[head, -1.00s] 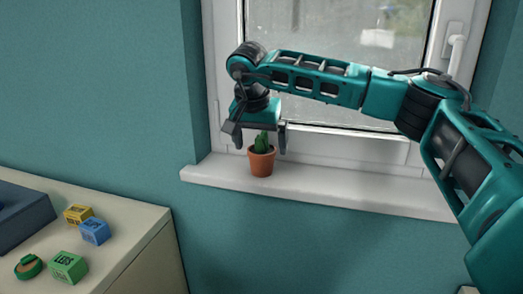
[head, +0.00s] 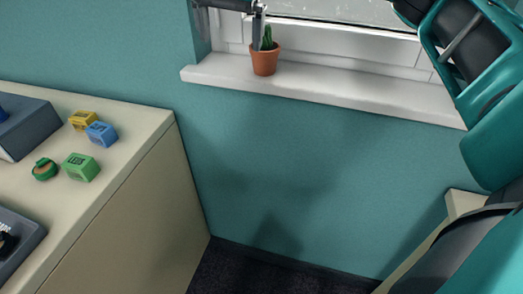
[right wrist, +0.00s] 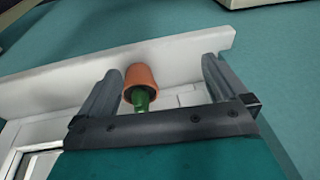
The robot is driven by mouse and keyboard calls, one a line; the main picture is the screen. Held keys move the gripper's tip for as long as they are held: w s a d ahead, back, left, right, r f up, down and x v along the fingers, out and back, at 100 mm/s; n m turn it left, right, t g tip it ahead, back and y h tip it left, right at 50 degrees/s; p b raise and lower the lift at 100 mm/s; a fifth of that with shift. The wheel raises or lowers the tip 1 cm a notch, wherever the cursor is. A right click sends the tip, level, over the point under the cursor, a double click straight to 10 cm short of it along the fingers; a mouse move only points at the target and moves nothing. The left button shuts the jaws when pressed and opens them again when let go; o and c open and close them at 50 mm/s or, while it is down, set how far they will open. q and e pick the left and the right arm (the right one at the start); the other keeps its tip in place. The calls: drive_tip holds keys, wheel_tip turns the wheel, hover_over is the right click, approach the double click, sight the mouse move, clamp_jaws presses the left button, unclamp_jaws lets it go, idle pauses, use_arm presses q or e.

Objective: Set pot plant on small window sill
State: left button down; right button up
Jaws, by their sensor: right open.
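The pot plant, a green cactus in a terracotta pot (head: 265,61), stands upright on the white window sill (head: 350,97), near the sill's left end. In the right wrist view the pot (right wrist: 140,80) shows between the two fingers, with clear gaps on both sides. My right gripper (right wrist: 160,88) is open around the plant and not closed on it. In the head view only part of the right gripper (head: 230,14) shows at the top edge, one finger in front of the cactus. My left gripper is not in view.
A beige cabinet (head: 130,160) stands at the left. On it are a yellow block (head: 82,120), a blue block (head: 101,134), a green block (head: 81,167), a small round green-and-orange item (head: 45,169) and dark trays. The sill right of the pot is clear.

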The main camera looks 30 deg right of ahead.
drive_tip(key=s+a+f+g+y, duration=0.2)
drive_tip(key=a+f+y, duration=0.3)
drive_tip(key=a+f, duration=0.5)
drive_tip(key=s+a+m+t+y, duration=0.1)
drive_tip(key=s+a+m+y, duration=0.4)
drive_tip(key=a+m+y, duration=0.4)
drive_tip(key=s+a+m+y, duration=0.4)
drive_tip(key=a+m+y, duration=0.35)
drive_tip(key=a, duration=0.35)
drive_tip(key=w+d+f+m+t+h, duration=0.1)
drive_tip(key=d+f+m+t+h, duration=0.6)
drive_tip(key=m, duration=0.8)
drive_tip(key=w+d+f+m+t+h, duration=0.1)
drive_tip(key=d+f+m+t+h, duration=0.35)
drive_tip(key=m+t, duration=0.65)
drive_tip(key=s+d+f+m+g+h, duration=0.3)
drive_tip(key=s+d+f+m+g, duration=0.1)
drive_tip(key=s+f+m, duration=0.3)
drive_tip(key=s+d+f+m+g+h, duration=0.4)
drive_tip(key=s+d+f+m, duration=0.2)
drive_tip(key=f+m, duration=0.4)
wheel_tip(320, 180, down, 2)
drive_tip(key=shift+s+d+f+g, duration=0.1)
drive_tip(key=shift+s+d+g, duration=0.15)
drive_tip(key=shift+s+g, duration=0.2)
